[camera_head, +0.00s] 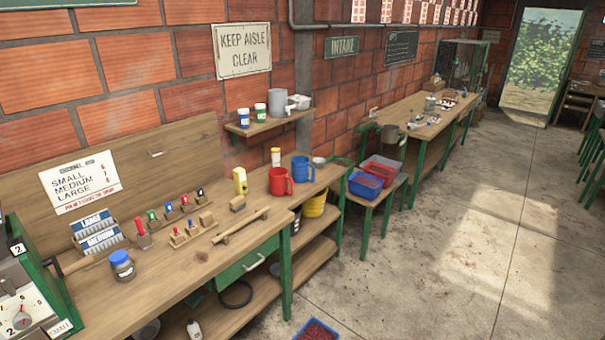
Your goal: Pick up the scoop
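I cannot single out a scoop with certainty. A grey metal vessel (390,133) at the near end of the far bench is small and its shape is unclear. Grey metal cups (278,106) stand on the small wall shelf, with smaller pale pieces (300,102) beside them. A long wooden piece (240,226) lies on the near bench. Neither of my grippers shows in the head view.
The near bench (180,277) holds a red jug (280,182), a blue jug (303,169) and a blue-lidded jar (122,266). Red and blue bins (364,186) stand on a low table. A blue crate (317,330) is on the floor. The right-hand floor (450,240) is clear.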

